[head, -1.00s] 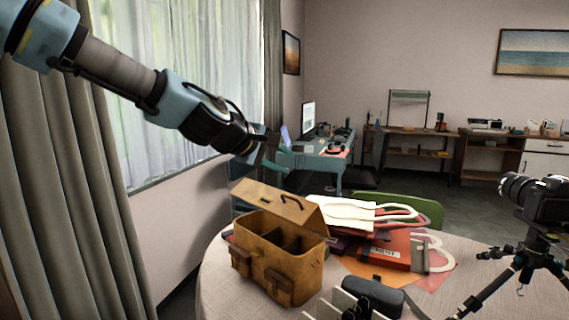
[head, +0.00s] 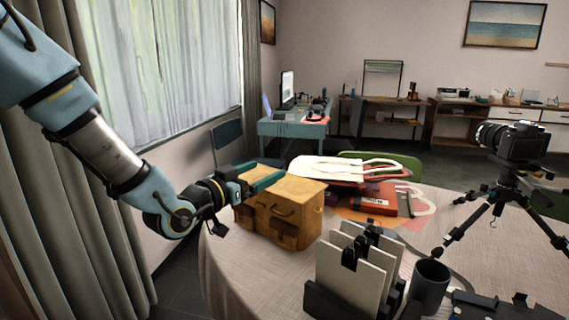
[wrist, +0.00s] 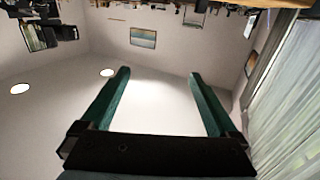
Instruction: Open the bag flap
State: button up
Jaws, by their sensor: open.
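The tan leather bag (head: 282,225) stands on the round table, with buckled pockets on its front and side. Its flap (head: 292,190), with a handle on it, lies over the top, and the inside of the bag is hidden. My gripper (head: 272,174) is at the left rear of the bag, with its teal fingers beside the flap's back edge. I cannot tell whether they touch it. In the wrist view my gripper (wrist: 160,73) has its fingers wide apart with nothing between them; the bag is not visible there.
Red and white tote bags (head: 350,172) lie behind the bag. A camera on a tripod (head: 512,150) stands at the right. A file holder (head: 355,270) and a dark mug (head: 429,285) stand at the front. The cloth-covered table (head: 235,270) is bare at front left.

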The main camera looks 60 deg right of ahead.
jog(key=s+d+p, duration=0.1)
jog(key=d+p, duration=0.2)
jog(key=d, duration=0.7)
jog(key=shift+d, duration=0.15)
grip_shut()
dwell(0.5)
jog(key=c, duration=1.5)
grip_release()
jog(key=o, duration=1.5)
